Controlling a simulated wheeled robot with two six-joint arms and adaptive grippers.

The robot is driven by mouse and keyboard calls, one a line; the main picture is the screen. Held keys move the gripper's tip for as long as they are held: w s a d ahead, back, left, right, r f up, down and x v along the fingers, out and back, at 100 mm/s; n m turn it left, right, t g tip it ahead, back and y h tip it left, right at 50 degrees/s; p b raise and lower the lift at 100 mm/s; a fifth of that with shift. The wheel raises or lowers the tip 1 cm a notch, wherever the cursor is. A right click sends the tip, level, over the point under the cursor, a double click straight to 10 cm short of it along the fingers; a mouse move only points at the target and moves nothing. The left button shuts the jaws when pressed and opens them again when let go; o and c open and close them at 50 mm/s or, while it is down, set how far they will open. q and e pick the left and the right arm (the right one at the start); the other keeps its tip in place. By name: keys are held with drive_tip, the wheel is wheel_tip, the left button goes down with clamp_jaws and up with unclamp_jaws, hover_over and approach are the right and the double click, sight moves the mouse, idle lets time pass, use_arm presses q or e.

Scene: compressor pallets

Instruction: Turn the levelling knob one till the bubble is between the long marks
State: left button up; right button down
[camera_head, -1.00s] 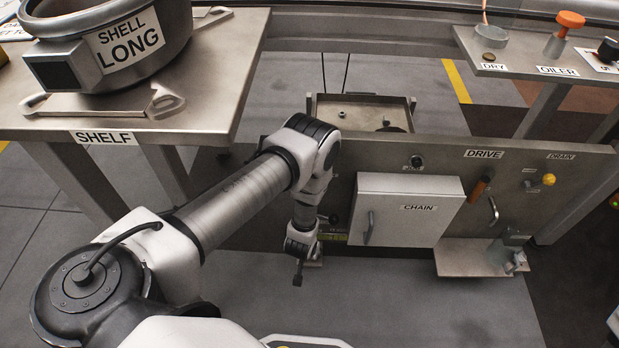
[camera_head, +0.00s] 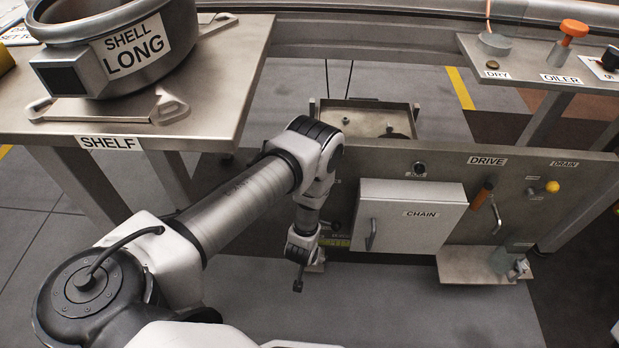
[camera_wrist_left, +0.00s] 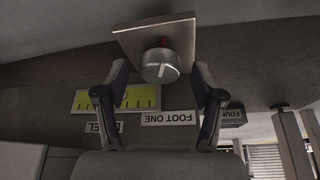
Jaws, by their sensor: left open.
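The levelling knob one (camera_wrist_left: 161,66) is a round metal knob with a pale line on its face, below a square metal plate (camera_wrist_left: 157,35) in the left wrist view. The label FOOT ONE (camera_wrist_left: 169,118) is near it. My left gripper (camera_wrist_left: 161,76) is open, with one finger on each side of the knob; I cannot tell whether they touch it. The yellow-green level (camera_wrist_left: 140,96) has dark marks and is partly behind the left finger; I cannot make out its bubble. In the head view the level (camera_head: 334,242) shows partly behind my left wrist. My right gripper is out of view.
The panel with the CHAIN box (camera_head: 408,228) and DRIVE label (camera_head: 487,161) stands right of my left arm. The shelf (camera_head: 225,95) with the SHELL LONG ring (camera_head: 118,60) is at the left.

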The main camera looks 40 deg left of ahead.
use_arm(q)
drive_tip(key=v, duration=1.1)
